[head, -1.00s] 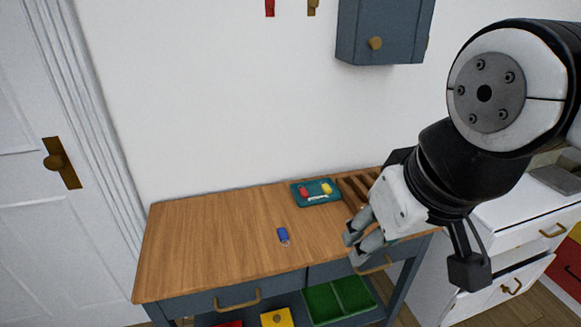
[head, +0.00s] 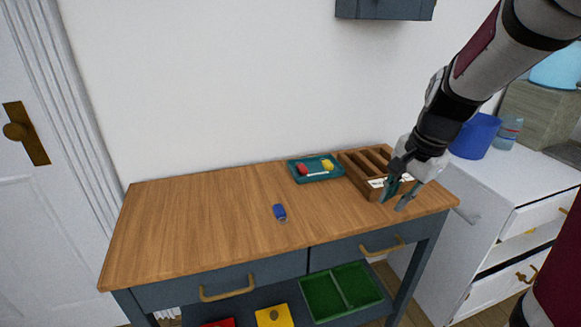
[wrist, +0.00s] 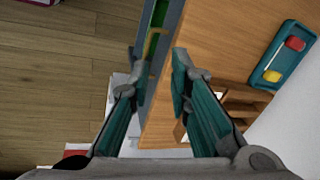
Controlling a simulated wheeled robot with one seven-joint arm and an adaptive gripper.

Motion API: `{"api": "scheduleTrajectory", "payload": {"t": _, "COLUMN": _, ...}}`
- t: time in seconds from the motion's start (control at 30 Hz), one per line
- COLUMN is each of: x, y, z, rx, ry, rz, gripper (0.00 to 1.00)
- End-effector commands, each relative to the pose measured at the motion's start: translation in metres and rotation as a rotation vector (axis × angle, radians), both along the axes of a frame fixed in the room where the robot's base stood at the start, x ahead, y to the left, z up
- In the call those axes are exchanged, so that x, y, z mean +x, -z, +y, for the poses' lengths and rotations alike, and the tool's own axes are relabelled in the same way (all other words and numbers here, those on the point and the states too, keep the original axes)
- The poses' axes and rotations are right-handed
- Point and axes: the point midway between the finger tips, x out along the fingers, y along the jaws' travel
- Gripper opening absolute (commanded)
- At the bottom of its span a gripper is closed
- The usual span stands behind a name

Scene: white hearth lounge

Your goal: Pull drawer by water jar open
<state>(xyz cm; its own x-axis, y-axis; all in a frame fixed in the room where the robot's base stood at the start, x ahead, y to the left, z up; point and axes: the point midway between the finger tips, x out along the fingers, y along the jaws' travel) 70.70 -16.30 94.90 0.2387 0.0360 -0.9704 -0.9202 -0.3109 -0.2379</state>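A white cabinet (head: 490,195) stands at the right in the head view. Its upper drawer front (head: 540,213) has a brass handle (head: 568,210); a lower front has another brass handle (head: 527,272). A dark gap shows between the two fronts. A clear bluish jar (head: 507,133), which looks like the water jar, stands on the cabinet top beside a blue container (head: 474,136). My gripper (head: 398,195) is open and empty above the wooden table's right end, left of the cabinet. It also shows open in the wrist view (wrist: 158,82).
The wooden table (head: 200,225) has two drawers with brass handles (head: 228,288). It holds a slotted wooden rack (head: 362,172), a teal tray (head: 297,178) and a blue item (head: 280,212). A green divided bin (head: 340,290) sits below.

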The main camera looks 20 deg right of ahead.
Motion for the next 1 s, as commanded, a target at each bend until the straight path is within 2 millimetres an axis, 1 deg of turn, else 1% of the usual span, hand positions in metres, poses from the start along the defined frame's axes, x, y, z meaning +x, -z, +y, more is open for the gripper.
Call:
{"api": "scheduleTrajectory", "payload": {"t": 0.03, "x": 0.009, "y": 0.028, "z": -0.016, "rx": 0.010, "ry": 0.071, "rz": 0.019, "gripper": 0.18}}
{"api": "scheduleTrajectory", "payload": {"t": 0.1, "x": 0.017, "y": 0.048, "z": -0.033, "rx": 0.021, "ry": 0.155, "rz": 0.032, "gripper": 0.18}}
{"api": "scheduleTrajectory", "payload": {"t": 0.2, "x": 0.022, "y": 0.068, "z": -0.050, "rx": 0.029, "ry": 0.234, "rz": 0.046, "gripper": 0.18}}
{"api": "scheduleTrajectory", "payload": {"t": 0.3, "x": 0.024, "y": 0.078, "z": -0.058, "rx": 0.033, "ry": 0.277, "rz": 0.050, "gripper": 0.18}}
{"api": "scheduleTrajectory", "payload": {"t": 0.47, "x": 0.026, "y": 0.089, "z": -0.060, "rx": 0.034, "ry": 0.288, "rz": 0.053, "gripper": 0.18}}
{"api": "scheduleTrajectory", "payload": {"t": 0.57, "x": 0.029, "y": 0.104, "z": -0.060, "rx": 0.034, "ry": 0.286, "rz": 0.054, "gripper": 0.18}}
{"api": "scheduleTrajectory", "payload": {"t": 0.8, "x": 0.038, "y": 0.152, "z": -0.059, "rx": 0.034, "ry": 0.284, "rz": 0.055, "gripper": 0.18}}
{"api": "scheduleTrajectory", "payload": {"t": 1.0, "x": 0.045, "y": 0.187, "z": -0.059, "rx": 0.034, "ry": 0.283, "rz": 0.055, "gripper": 0.18}}
